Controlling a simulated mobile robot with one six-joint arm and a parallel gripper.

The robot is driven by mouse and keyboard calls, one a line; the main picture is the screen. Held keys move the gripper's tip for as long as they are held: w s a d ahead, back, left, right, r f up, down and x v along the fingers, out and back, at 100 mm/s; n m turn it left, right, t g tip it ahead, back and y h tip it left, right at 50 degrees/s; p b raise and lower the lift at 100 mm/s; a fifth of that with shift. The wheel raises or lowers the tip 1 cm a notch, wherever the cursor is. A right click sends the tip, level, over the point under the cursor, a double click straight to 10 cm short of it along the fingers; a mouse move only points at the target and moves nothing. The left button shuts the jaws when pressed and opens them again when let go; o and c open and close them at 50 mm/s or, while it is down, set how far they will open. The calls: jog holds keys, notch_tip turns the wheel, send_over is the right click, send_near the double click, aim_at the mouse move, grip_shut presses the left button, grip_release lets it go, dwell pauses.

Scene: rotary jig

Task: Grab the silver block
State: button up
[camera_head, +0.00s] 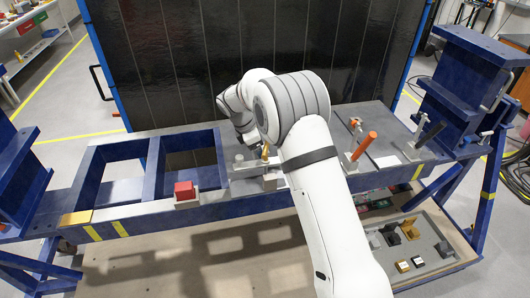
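Several small blocks lie in a grey tray (452,268) on the low shelf at the lower right. One is a light silver-looking block (418,262) with a dark part, near the tray's front. A grey block (374,240) lies at the tray's left side. I cannot tell for certain which is the silver block. My gripper (246,138) is well away from the tray, low over the middle of the blue rotary jig. It is small and partly hidden by my arm, so its fingers and anything between them cannot be made out.
The jig's blue frame (125,152) spans the view above the tray. A red block (184,190) sits on its front rail. Clamps with an orange handle (364,146) and a black handle (433,134) stick up at the right. A dark panel (280,40) stands behind.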

jog(key=c, duration=1.2)
jog(key=shift+c, duration=0.3)
jog(key=shift+r, duration=0.15)
